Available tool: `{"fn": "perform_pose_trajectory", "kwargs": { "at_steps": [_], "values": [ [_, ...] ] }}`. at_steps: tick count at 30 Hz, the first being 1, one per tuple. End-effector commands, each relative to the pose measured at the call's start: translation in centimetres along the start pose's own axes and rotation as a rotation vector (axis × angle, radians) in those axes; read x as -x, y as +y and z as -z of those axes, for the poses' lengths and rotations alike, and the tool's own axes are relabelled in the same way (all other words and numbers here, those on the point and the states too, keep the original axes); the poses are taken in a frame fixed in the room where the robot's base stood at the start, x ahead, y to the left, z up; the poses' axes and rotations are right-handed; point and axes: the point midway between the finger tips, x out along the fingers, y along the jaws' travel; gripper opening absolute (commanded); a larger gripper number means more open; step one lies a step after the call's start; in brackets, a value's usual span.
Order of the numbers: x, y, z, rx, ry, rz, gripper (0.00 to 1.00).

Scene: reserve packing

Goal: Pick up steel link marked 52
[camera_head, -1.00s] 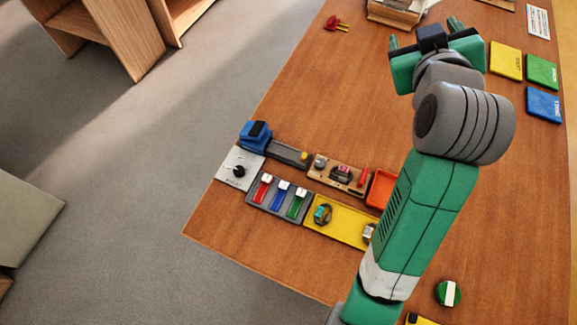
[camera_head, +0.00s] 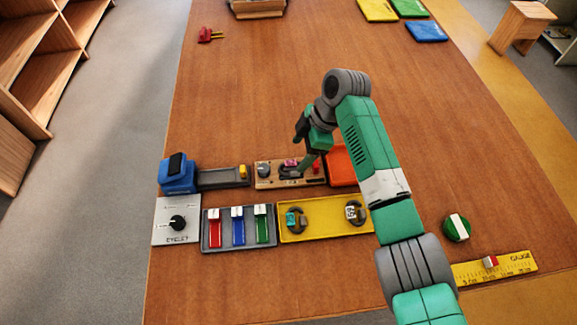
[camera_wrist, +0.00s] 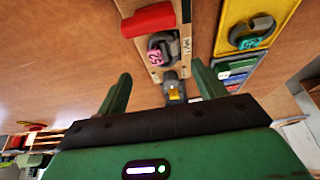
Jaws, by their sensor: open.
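The steel link with a pink tag (camera_wrist: 160,50) sits on a wooden tray; its rotated mark looks like 52. In the head view the link (camera_head: 289,165) is small and partly hidden near my gripper. My gripper (camera_wrist: 160,90) is open and empty, with its two green fingers apart. In the head view my gripper (camera_head: 305,148) is over the wooden tray (camera_head: 262,183), close to the link. In the wrist view the link is beyond the fingertips, between their lines, and not between the fingers.
A yellow tray (camera_head: 325,229) holds two other links, one teal-tagged (camera_head: 295,220) and one white-tagged (camera_head: 355,212). The table's far middle is clear.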

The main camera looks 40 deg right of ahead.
Motion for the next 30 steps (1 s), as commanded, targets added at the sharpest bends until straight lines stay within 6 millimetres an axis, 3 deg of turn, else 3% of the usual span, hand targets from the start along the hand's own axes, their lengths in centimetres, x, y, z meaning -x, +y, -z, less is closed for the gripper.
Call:
{"fn": "perform_pose_trajectory", "kwargs": {
  "at_steps": [9,15,23,30],
  "values": [
    [-4.9,-0.8,-0.4,-0.001,-0.001,0.003,0.69],
    [-5.1,-0.8,-0.3,-0.001,0.0,0.001,0.69],
    [-5.1,-0.8,-0.3,-0.001,0.0,0.001,0.2],
    [-5.0,-0.8,-0.2,0.0,0.0,0.001,0.18]
  ]
}}
